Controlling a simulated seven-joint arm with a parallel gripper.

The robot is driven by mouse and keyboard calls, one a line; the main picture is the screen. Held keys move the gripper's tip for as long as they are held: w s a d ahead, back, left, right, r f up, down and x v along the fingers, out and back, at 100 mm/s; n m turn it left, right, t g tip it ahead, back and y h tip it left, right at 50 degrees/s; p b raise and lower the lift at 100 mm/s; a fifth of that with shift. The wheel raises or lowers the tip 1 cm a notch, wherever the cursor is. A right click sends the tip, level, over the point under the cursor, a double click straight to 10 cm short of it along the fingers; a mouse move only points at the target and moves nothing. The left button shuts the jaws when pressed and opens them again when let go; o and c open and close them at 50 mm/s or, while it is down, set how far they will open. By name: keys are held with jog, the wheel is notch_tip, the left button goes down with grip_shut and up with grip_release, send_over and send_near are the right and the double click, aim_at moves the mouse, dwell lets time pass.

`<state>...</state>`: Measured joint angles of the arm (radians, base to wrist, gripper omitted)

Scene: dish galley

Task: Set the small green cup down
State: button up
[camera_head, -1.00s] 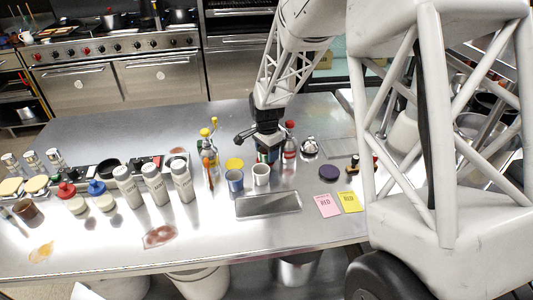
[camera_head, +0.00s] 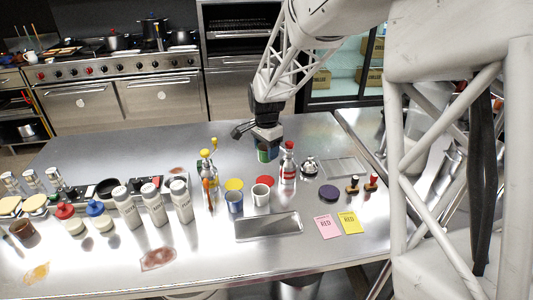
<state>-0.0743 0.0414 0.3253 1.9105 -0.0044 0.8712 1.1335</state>
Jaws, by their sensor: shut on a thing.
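My gripper (camera_head: 265,136) points down over the table and is shut on the small green cup (camera_head: 263,154). The jaws cover the cup's upper part, and only its lower green side shows. The cup seems to be above the table, behind the white cup; its exact height is hard to tell. A red disc (camera_head: 265,181) lies on the table below it in the picture, with a yellow disc (camera_head: 234,185) to the left and a dark purple disc (camera_head: 329,192) to the right.
A white cup (camera_head: 260,196) and a blue cup (camera_head: 234,203) stand in front of the discs. A red-capped bottle (camera_head: 288,168) is close right of my gripper; bottles (camera_head: 208,181) stand left. A metal tray (camera_head: 268,227) lies in front. The table behind is clear.

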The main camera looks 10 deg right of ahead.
jog(key=shift+s, duration=0.1)
dwell(0.6)
jog(key=s+f+n, duration=0.2)
jog(key=s+n, duration=0.2)
jog(key=s, duration=1.3)
jog(key=s+f+n, duration=0.2)
jog(key=s+n, duration=0.3)
jog(key=s, duration=1.2)
jog(key=shift+s+a+f+h, duration=0.2)
jog(key=shift+s+f+h, duration=0.05)
jog(key=shift+s+h, duration=0.1)
jog(key=shift+w, duration=0.1)
jog(key=shift+w+a+f, duration=0.25)
jog(key=shift+w+a, duration=0.15)
jog(key=shift+w, duration=2.2)
jog(key=shift+w+a+f, duration=0.25)
jog(key=shift+w+a, duration=0.2)
jog(key=shift+w, duration=2.2)
jog(key=shift+w+a+f, duration=0.25)
jog(key=shift+w+a, duration=0.15)
jog(key=shift+w, duration=2.2)
jog(key=shift+f, duration=0.1)
jog(key=shift+f, duration=1.65)
jog(key=shift+f, duration=0.15)
